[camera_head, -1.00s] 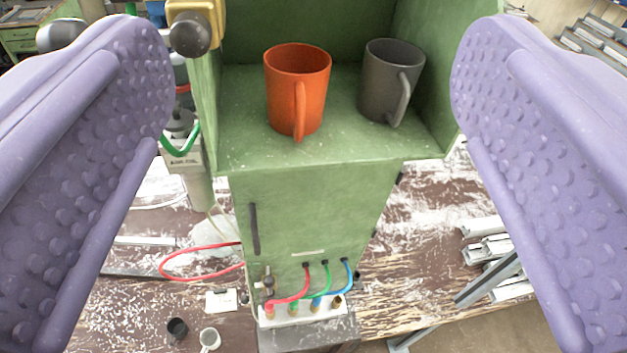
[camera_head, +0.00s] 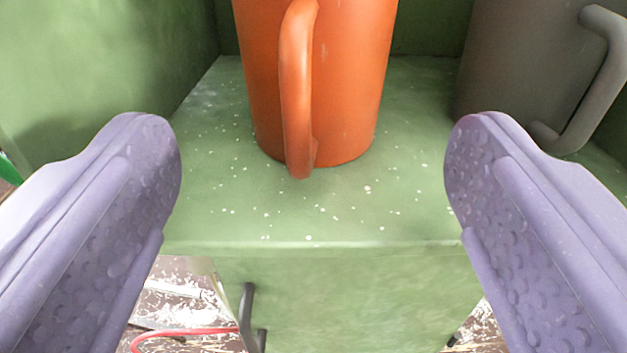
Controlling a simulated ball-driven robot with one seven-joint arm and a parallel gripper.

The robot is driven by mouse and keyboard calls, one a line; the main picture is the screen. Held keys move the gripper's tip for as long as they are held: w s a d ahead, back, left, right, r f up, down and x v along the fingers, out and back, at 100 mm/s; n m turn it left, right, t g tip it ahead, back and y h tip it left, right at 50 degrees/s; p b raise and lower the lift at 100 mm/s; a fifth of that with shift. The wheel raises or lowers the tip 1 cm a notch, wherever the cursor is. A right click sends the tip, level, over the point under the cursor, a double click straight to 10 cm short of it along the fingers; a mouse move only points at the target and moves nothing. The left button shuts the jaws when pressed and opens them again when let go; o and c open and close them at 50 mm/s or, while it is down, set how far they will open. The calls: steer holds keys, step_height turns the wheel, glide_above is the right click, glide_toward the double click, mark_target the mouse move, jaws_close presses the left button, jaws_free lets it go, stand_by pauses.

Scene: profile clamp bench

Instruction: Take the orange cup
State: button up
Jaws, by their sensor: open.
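The orange cup (camera_head: 350,90) stands upright on the green shelf of an open cabinet, its top cut off by the frame's upper edge. Its handle (camera_head: 296,90) faces me, a little left of the cup's middle. My gripper (camera_head: 312,165) is open, with its two purple textured fingers spread wide at left and right. The fingertips are at the front of the shelf, on either side of the cup's lower part in the picture. Neither finger appears to touch the cup, and nothing is between them in a grip.
A dark grey cup (camera_head: 520,65) stands right of the orange cup, its handle (camera_head: 595,85) close behind the right finger in the picture. The green shelf (camera_head: 400,210) has a front edge below the cup. A green cabinet wall (camera_head: 110,70) bounds the left. A red hose (camera_head: 185,333) shows below.

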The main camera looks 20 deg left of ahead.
mark_target(314, 102)
steer(key=p+x, duration=0.2)
steer(key=x, duration=0.3)
steer(key=shift+r, duration=0.1)
steer(key=shift+w+a+b, duration=0.25)
steer(key=shift+w+b, duration=0.1)
steer(key=shift+w, duration=0.35)
steer(key=shift+x, duration=1.2)
steer(key=shift+c, duration=0.4)
steer(key=c, duration=1.3)
